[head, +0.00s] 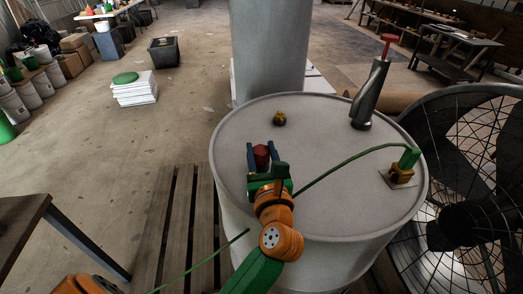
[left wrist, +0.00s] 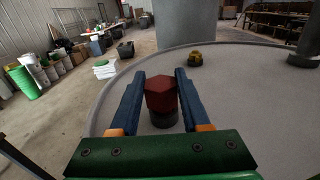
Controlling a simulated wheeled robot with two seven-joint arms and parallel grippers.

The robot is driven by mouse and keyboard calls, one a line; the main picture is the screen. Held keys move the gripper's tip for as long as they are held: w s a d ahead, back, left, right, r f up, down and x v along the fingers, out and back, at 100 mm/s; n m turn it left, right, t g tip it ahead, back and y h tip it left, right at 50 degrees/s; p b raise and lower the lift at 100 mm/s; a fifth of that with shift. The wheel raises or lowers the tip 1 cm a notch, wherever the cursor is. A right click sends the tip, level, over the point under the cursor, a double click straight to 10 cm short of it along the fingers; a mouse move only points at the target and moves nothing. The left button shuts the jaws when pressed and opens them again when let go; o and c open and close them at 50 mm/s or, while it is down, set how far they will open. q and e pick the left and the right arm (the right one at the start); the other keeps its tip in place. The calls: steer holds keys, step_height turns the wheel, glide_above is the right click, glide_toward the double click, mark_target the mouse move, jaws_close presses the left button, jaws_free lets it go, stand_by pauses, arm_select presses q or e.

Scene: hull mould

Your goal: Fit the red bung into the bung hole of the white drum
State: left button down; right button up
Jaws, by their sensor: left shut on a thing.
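The white drum (head: 320,205) stands in front of me, with its pale round top filling the middle of the head view; its top also shows in the left wrist view (left wrist: 240,110). My left gripper (head: 262,153) is over the left part of the drum top, shut on the red bung (head: 262,157). In the left wrist view the bung (left wrist: 160,93) stands upright between the two blue fingers, with a dark round part (left wrist: 163,118) below its red head. I cannot tell whether it touches the drum top. No open bung hole is clearly visible. My right gripper is out of view.
A small yellow fitting (head: 279,118) and a grey upright tool with a red top (head: 369,95) stand on the drum. A green cable (head: 340,167) crosses the top to a green-and-orange clamp (head: 403,168). A large fan (head: 460,190) is close on the right, a wooden pallet (head: 178,230) left.

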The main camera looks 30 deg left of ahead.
arm_select(q)
steer(key=shift+f+b, duration=0.5)
steer(key=shift+f, duration=0.1)
steer(key=shift+c, duration=1.5)
jaws_free()
steer(key=shift+r, duration=0.1)
